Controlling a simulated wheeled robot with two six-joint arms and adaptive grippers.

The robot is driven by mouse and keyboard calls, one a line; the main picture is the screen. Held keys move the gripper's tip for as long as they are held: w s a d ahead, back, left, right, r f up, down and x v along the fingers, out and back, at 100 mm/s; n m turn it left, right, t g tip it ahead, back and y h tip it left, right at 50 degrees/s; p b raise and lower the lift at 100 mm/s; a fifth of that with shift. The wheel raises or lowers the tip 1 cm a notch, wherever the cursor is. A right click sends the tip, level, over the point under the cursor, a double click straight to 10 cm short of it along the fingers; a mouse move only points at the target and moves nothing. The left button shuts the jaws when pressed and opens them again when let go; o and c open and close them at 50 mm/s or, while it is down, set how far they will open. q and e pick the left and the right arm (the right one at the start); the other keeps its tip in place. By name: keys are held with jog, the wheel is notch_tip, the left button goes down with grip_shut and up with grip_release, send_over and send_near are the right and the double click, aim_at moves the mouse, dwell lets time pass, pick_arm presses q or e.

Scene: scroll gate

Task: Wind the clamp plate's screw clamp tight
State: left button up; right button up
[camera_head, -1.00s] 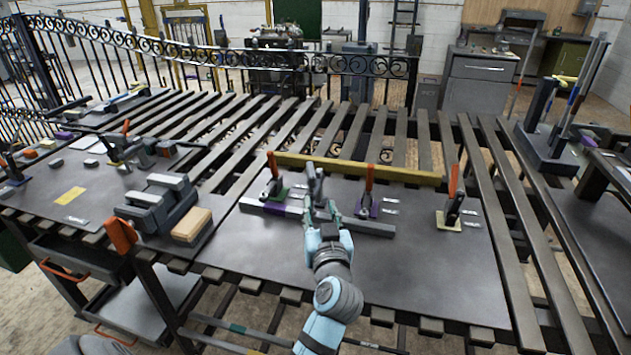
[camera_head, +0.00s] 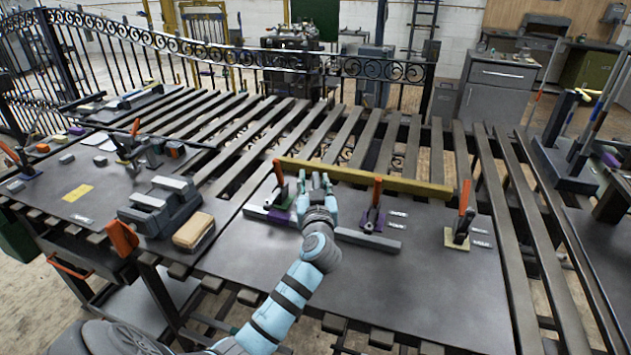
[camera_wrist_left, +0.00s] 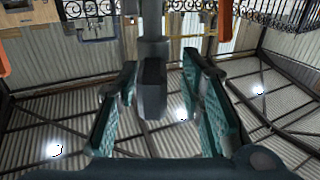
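A row of clamps stands on the steel plate (camera_head: 290,265). Between two orange-handled clamps is an upright grey piece (camera_head: 316,180), likely the screw clamp; the gripper partly hides it. A dark grey bar (camera_head: 366,240) lies under the row. My left gripper (camera_head: 317,189) is open around the grey piece. In the left wrist view, a grey post with a dark block (camera_wrist_left: 153,88) stands between its teal fingers, with visible gaps on both sides. My right gripper is not in view.
Orange-handled clamps stand close by, at left (camera_head: 279,173) and right (camera_head: 376,190), with another farther right (camera_head: 464,197). A yellow bar (camera_head: 400,184) runs behind. A grey block fixture (camera_head: 160,210) and a tan block (camera_head: 193,231) lie left. The plate's front is bare.

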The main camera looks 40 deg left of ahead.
pick_arm(q)
jog(key=shift+w+d, duration=0.15)
jog(key=shift+c, duration=0.7)
jog(key=shift+w, duration=0.1)
grip_shut()
